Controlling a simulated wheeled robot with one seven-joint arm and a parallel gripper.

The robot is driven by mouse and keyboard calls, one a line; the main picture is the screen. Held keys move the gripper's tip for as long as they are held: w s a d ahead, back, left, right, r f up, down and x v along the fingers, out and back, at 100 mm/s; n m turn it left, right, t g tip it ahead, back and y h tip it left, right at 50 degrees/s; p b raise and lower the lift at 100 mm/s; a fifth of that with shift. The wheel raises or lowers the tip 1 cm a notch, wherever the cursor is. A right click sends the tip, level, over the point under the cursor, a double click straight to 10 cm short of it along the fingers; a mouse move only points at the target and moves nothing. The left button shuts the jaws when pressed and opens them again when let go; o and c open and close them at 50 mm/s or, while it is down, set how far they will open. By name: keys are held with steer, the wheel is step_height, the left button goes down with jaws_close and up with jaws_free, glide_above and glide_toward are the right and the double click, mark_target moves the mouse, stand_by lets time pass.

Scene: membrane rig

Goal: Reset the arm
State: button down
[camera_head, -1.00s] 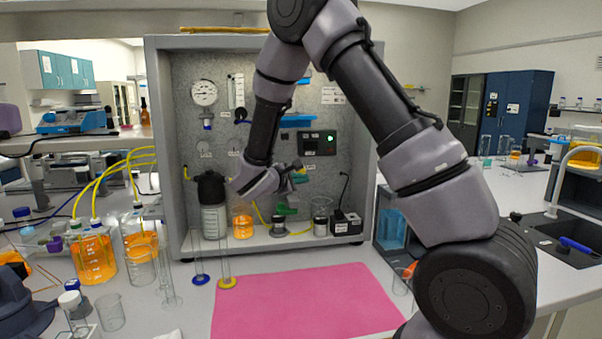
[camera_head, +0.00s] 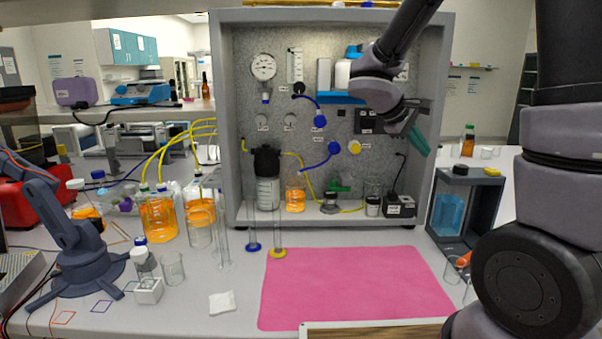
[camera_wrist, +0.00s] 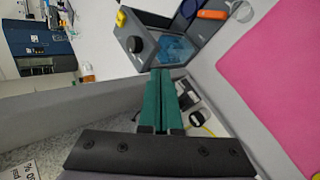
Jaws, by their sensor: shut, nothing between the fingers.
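My gripper (camera_head: 418,141) is raised at the right side of the grey membrane rig cabinet (camera_head: 225,120), in front of its right wall. Its green fingers are together with nothing between them. In the wrist view the closed green fingers (camera_wrist: 161,98) point toward a grey box with blue contents (camera_wrist: 172,50). My arm comes down from the top right of the head view, bent, with the wrist near the black control unit on the panel. Part of that unit is hidden behind my wrist.
A pink mat (camera_head: 350,285) lies clear in front of the cabinet. Orange-filled bottles (camera_head: 159,218) and tall glass cylinders (camera_head: 223,235) stand to its left. The open grey box (camera_head: 462,205) stands at right. A small blue-grey robot arm (camera_head: 75,240) stands at far left.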

steer(key=s+a+r+m+t+y, duration=0.2)
steer(key=s+r+m+y, duration=0.3)
steer(key=s, duration=0.3)
steer(key=s+a+r+m+t+y, duration=0.2)
steer(key=s+r+m+y, duration=0.3)
steer(key=s, duration=0.3)
steer(key=shift+a+r+y, duration=0.25)
steer(key=shift+a+y, duration=0.05)
steer(key=shift+a, duration=0.45)
steer(key=shift+s, duration=0.1)
stand_by(0.7)
